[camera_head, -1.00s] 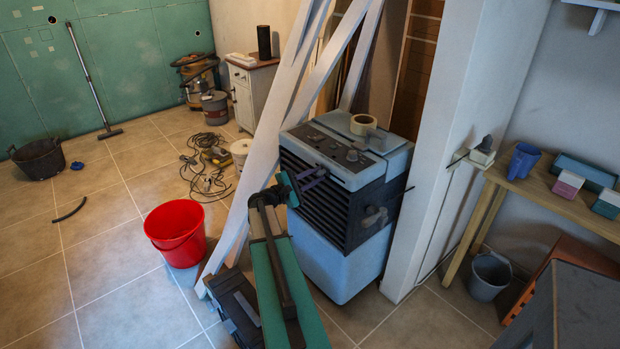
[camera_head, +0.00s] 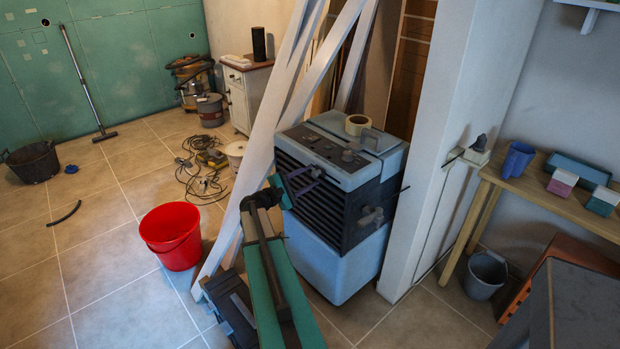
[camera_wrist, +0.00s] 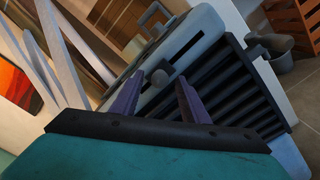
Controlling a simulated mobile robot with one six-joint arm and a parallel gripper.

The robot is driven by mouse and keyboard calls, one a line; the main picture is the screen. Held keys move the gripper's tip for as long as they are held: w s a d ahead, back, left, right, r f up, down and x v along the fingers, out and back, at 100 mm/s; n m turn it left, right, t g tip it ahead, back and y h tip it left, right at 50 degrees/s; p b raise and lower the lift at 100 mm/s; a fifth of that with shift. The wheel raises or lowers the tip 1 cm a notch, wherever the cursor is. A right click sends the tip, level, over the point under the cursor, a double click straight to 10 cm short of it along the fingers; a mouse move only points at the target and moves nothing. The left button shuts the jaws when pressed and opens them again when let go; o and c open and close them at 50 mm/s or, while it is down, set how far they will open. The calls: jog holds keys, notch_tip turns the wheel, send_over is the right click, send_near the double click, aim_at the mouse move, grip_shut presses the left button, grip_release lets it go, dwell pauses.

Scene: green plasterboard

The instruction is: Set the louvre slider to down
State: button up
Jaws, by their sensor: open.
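The blue-grey cooler (camera_head: 335,262) stands in the middle of the head view, with dark louvre slats (camera_head: 318,205) on its front. In the wrist view, the slats (camera_wrist: 235,90) run at a slant. I cannot tell which of these is the louvre slider. My gripper (camera_head: 316,177) is open, its purple fingers at the cooler's upper front. It also shows in the wrist view (camera_wrist: 158,84).
A tape roll (camera_head: 357,124) and dark knobs are on the cooler's top. A dark handle (camera_head: 371,217) juts from its side. White leaning boards (camera_head: 262,150) are close behind my arm. A red bucket (camera_head: 171,237) stands left; a white pillar (camera_head: 440,150) stands right.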

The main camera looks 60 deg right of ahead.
jog(key=b+v, duration=0.3)
jog(key=v, duration=0.9)
jog(key=shift+w+a, duration=0.2)
jog(key=w+a+f+n+t, duration=0.3)
jog(key=w+a+f, duration=0.2)
jog(key=a+f, duration=0.35)
jog(key=s+a+f+n+y, duration=0.1)
jog(key=s+a+f+y, duration=0.1)
jog(key=a+f, duration=0.65)
jog(key=s+a+f+y, duration=0.2)
jog(key=s+a+f, duration=0.1)
jog(key=a+f, duration=0.55)
jog(key=s+a+f+m+g+y, duration=0.2)
jog(key=s+a+f+y, duration=0.5)
jog(key=s+a+f, duration=0.9)
jog(key=s+a+m+y, duration=0.2)
jog(key=a+y, duration=0.1)
jog(key=a, duration=0.4)
jog(key=s+a+f+m+g+y, duration=0.1)
jog(key=s+a+m+y, duration=0.1)
jog(key=a, duration=0.5)
jog(key=shift+s+f+m+y, duration=0.3)
jog(key=shift+m+y, duration=0.3)
jog(key=shift+m, duration=0.2)
